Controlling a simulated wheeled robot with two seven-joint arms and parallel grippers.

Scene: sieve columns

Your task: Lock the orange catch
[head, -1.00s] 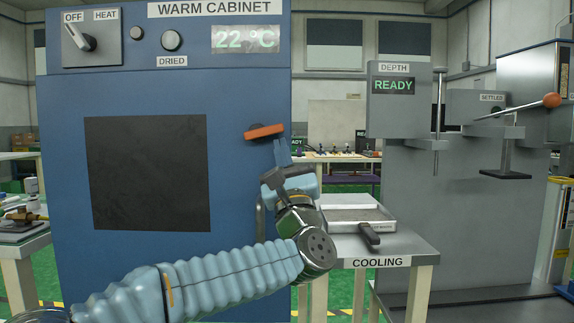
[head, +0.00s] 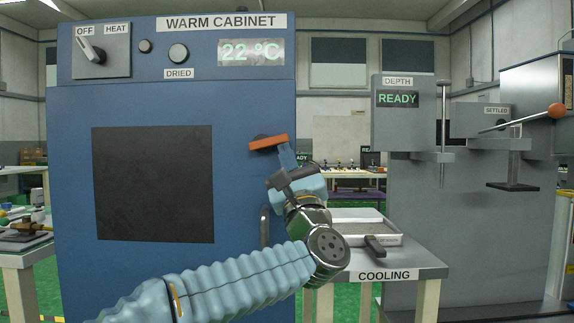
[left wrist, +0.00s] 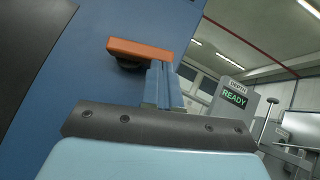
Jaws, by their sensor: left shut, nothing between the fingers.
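The orange catch (head: 268,142) is a bar on a dark round pivot at the right side of the blue cabinet door. It lies close to level, its right end slightly higher in the head view. It also shows in the left wrist view (left wrist: 138,50). My left gripper (head: 287,156) is shut and empty. Its fingertips (left wrist: 160,68) are just below the right end of the catch; I cannot tell whether they touch it. My right gripper is not in view.
The warm cabinet (head: 75,200) has a dark window (head: 153,183), an upright handle (head: 265,226) and a knob (head: 92,48) pointing to OFF. Right of it, a cooling table (head: 400,265) bears a tray (head: 345,214) with a dark handle. A grey depth station (head: 402,120) stands further right.

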